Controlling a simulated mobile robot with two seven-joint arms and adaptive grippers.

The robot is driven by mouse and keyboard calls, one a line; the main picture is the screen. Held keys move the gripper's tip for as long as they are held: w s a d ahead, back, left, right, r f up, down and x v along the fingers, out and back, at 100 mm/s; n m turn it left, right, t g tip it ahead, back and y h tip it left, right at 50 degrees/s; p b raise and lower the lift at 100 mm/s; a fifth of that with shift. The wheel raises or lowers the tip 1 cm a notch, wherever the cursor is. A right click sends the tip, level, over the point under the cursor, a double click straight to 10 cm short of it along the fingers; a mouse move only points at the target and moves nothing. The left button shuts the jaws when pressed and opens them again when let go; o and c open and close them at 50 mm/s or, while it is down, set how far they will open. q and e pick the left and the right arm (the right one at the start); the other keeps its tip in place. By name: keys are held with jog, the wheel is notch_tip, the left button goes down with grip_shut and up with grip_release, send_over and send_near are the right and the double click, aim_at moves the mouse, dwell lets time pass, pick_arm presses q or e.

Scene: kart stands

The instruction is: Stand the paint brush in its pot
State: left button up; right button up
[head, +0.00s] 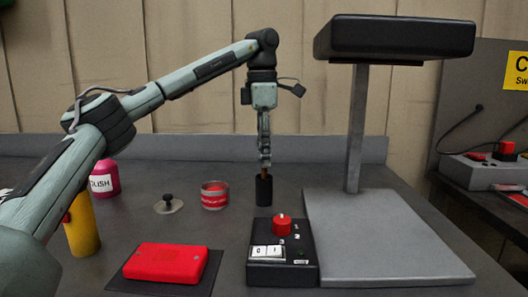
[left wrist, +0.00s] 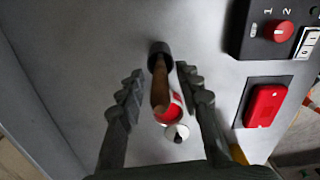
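The paint brush's brown handle (head: 265,171) stands roughly upright, its lower end inside a dark cylindrical pot (head: 264,191) behind the black control box. In the left wrist view the handle (left wrist: 159,88) points towards the camera, and the dark pot (left wrist: 159,48) surrounds its far end. My left gripper (head: 265,163) points straight down just above the pot. In the left wrist view its fingers (left wrist: 160,82) are spread on either side of the handle, with gaps visible. The bristles are hidden. My right gripper is not in view.
A black control box (head: 255,273) with a red knob and a grey stand (head: 400,240) are close by. A red tin (head: 214,195), knobbed lid (head: 168,205), red case (head: 166,262), yellow bottle (head: 82,228) and pink bottle (head: 104,179) are left. Table behind the pot is clear.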

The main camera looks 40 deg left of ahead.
pick_arm(q)
notch_tip(320, 180, up, 12)
jog(key=shift+s+a, duration=0.1)
dwell(0.6)
dwell(0.9)
